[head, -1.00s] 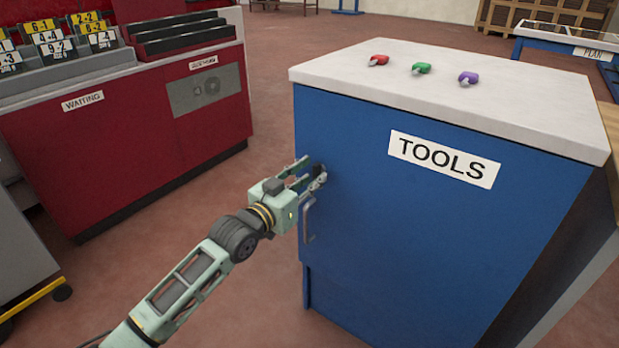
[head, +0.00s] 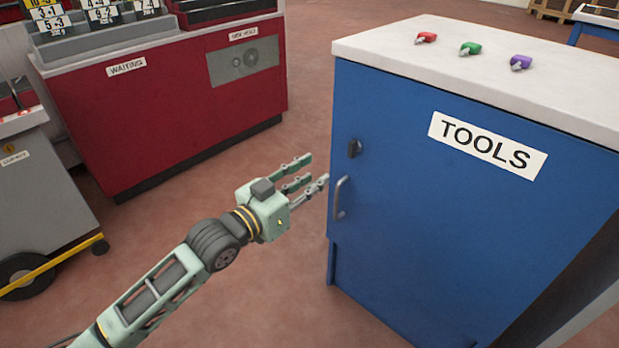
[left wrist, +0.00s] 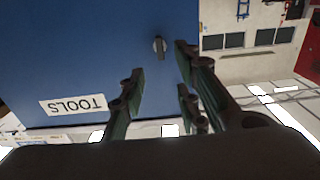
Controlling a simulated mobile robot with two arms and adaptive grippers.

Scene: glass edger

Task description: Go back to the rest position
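My left gripper (head: 308,178) is open and empty in the head view, just left of the blue tools cabinet (head: 420,210) and apart from it. Its spread fingers also show in the left wrist view (left wrist: 160,90), with nothing between them. My right gripper is in neither view.
Red, green (head: 470,48) and purple small tools lie on the cabinet's white top. A red waiting rack (head: 170,110) stands at the back left. A grey wheeled cart (head: 40,200) is at the left edge. Reddish floor lies clear between them.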

